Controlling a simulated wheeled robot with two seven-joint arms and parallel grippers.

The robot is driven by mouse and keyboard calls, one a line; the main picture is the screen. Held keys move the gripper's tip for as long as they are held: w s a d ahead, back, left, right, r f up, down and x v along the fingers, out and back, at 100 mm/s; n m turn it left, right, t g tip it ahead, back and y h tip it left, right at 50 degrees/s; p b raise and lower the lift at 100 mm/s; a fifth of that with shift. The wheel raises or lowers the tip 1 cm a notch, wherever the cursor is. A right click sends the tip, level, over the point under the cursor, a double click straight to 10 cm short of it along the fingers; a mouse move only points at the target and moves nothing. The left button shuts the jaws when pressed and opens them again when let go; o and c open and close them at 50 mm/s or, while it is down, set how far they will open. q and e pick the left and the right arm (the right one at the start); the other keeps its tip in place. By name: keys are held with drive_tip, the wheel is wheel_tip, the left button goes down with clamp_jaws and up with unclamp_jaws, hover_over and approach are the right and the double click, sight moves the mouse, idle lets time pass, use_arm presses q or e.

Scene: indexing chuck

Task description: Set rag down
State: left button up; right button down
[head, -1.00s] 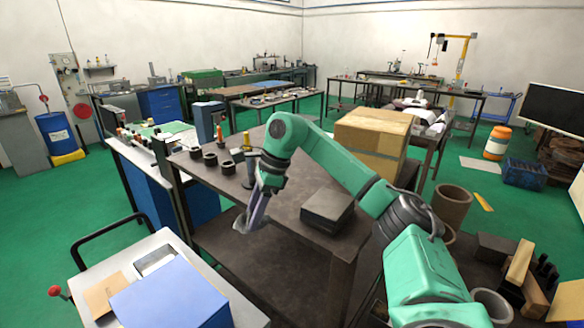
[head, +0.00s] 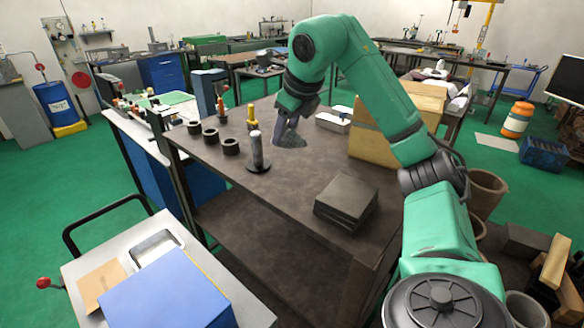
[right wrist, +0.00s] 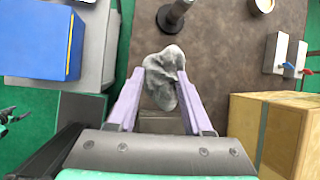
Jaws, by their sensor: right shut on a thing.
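My right gripper (head: 287,132) is over the dark workbench (head: 225,175), towards its back. Its lilac fingers point down and are shut on a crumpled grey rag (head: 291,140). In the right wrist view the rag (right wrist: 161,64) bulges out beyond the fingertips (right wrist: 162,78). The rag is low over the bench top; I cannot tell whether it touches the surface. My left gripper is not in view.
A black post on a round base (head: 258,155) stands left of the rag, with several dark rings (head: 209,135) beyond it. A dark block (head: 346,200) lies nearer. Bench between is clear.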

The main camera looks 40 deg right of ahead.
drive_tip(key=f, duration=0.4)
drive_tip(key=w+d+f+b, duration=0.1)
drive_tip(key=f, duration=0.3)
drive_tip(key=w+d+f+b, duration=0.1)
drive_tip(key=f, duration=0.3)
drive_tip(key=shift+d, duration=0.1)
drive_tip(key=f, duration=0.2)
drive_tip(key=s+a+f, duration=0.1)
drive_tip(key=shift+f+b, duration=0.25)
drive_tip(key=shift+b, duration=0.05)
drive_tip(key=shift+w+f, duration=0.1)
drive_tip(key=shift+f, duration=0.2)
drive_tip(key=shift+w+d+f, duration=0.1)
drive_tip(key=shift+w+d, duration=0.05)
drive_tip(key=shift+d, duration=0.05)
drive_tip(key=shift+f, duration=0.15)
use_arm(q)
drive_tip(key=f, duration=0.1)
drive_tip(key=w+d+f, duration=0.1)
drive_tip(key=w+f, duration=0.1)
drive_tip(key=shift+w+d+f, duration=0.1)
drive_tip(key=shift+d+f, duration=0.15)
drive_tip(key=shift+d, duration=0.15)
use_arm(e)
drive_tip(key=shift+c, duration=1.6)
unclamp_jaws()
drive_tip(key=shift+a, duration=0.1)
